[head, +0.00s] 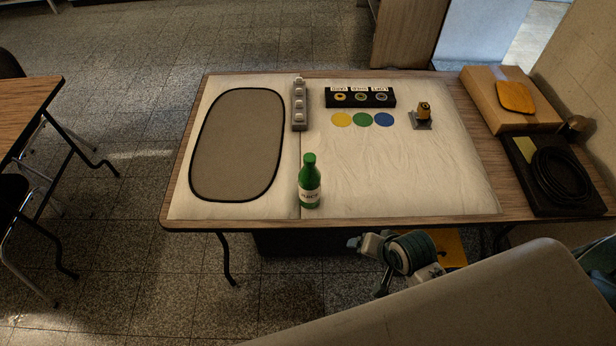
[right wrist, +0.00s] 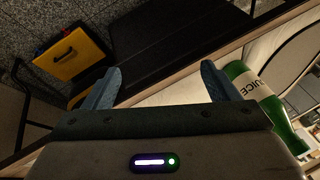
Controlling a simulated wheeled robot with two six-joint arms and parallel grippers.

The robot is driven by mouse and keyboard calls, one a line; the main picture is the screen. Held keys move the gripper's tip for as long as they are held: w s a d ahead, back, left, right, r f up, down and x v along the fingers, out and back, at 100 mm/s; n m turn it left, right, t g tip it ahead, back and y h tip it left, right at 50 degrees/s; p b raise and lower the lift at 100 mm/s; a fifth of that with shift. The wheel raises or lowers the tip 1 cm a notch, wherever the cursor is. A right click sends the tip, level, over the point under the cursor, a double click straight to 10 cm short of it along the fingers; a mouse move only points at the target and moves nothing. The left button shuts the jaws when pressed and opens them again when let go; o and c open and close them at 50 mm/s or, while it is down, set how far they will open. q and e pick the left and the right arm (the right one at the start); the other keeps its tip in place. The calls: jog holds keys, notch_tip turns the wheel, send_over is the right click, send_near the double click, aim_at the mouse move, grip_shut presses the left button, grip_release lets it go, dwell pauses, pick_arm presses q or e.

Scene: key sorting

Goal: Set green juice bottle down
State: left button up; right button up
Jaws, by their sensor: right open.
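The green juice bottle (head: 309,184) stands upright on the white table mat near the front edge, at the mat's middle seam. Its white label faces me. My right gripper (head: 366,267) is in front of the table's front edge, to the right of the bottle and apart from it. In the right wrist view my right gripper (right wrist: 161,80) is open, with nothing between its fingers. There the bottle (right wrist: 268,105) lies outside the fingers, behind and beyond the right-hand one. My left gripper is not in view.
A grey oval pad (head: 238,145) lies left of the bottle. A grey strip with pale knobs (head: 299,112), a black labelled box (head: 360,97), coloured discs (head: 363,120) and a small brass item (head: 423,110) are further back. The mat right of the bottle is clear.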

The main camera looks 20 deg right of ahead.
jog(key=w+a+r+m+t+y, duration=0.2)
jog(key=w+a+r+m, duration=0.15)
jog(key=w+m, duration=0.4)
jog(key=m+t+y+p, duration=0.1)
jog(key=m+t+y, duration=0.15)
jog(key=m, duration=1.35)
send_near(318, 187)
jog(key=x, duration=0.4)
jog(key=shift+n, duration=0.25)
jog(key=x, duration=0.5)
jog(key=shift+d+p, duration=0.15)
jog(key=shift+p, duration=0.15)
jog(key=shift+w+f, duration=0.2)
jog(key=shift+p+x, duration=0.7)
jog(key=shift+x, duration=1.65)
jog(key=shift+s, duration=0.2)
jog(key=shift+c, duration=0.4)
jog(key=c, duration=1.4)
